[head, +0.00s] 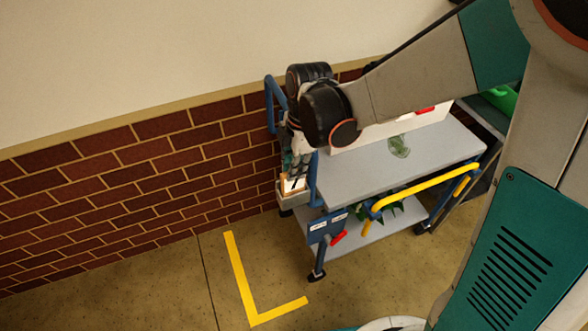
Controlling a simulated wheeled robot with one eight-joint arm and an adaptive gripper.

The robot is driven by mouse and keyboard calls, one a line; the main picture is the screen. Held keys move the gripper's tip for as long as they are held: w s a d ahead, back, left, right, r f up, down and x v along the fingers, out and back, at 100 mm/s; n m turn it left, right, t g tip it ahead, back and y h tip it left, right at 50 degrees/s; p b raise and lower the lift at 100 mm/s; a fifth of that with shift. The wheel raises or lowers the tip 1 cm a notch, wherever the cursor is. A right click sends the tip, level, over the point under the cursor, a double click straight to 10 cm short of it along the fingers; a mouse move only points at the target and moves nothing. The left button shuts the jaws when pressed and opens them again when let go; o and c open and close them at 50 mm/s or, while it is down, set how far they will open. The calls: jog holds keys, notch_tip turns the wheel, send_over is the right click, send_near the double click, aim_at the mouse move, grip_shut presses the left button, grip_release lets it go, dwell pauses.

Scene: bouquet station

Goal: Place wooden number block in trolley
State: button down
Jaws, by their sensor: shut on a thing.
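The trolley (350,180) has a grey top shelf, a lower shelf and a blue frame, and stands against the brick wall. My gripper (293,182) points down at the trolley's left end, just outside the edge of the top shelf. It is shut on a small pale wooden number block (292,187) with a dark mark on its face. The fingers partly cover the block. A grey part shows close below the block; I cannot tell whether they touch.
A clear greenish object (399,147) lies on the top shelf, beside a white panel (365,134) partly behind my arm. A yellow handle (425,190) runs along the front. Green leaves (385,214) show on the lower shelf. Yellow floor tape (240,275) marks bare floor.

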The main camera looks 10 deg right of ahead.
jog(key=shift+f, duration=0.5)
jog(key=c, duration=1.5)
grip_release()
jog(key=shift+c, duration=0.2)
notch_tip(320, 180, up, 12)
jog(key=d+p, duration=0.1)
jog(key=p, duration=0.3)
jog(key=s+d+r+m+t, duration=0.3)
jog(key=s+d+m, duration=0.3)
jog(key=m, duration=0.4)
jog(key=s+d+r+m+t+h, duration=0.1)
jog(key=s+d+r+m+t, duration=0.3)
jog(key=s+d+m, duration=0.3)
jog(key=shift+m, duration=2.1)
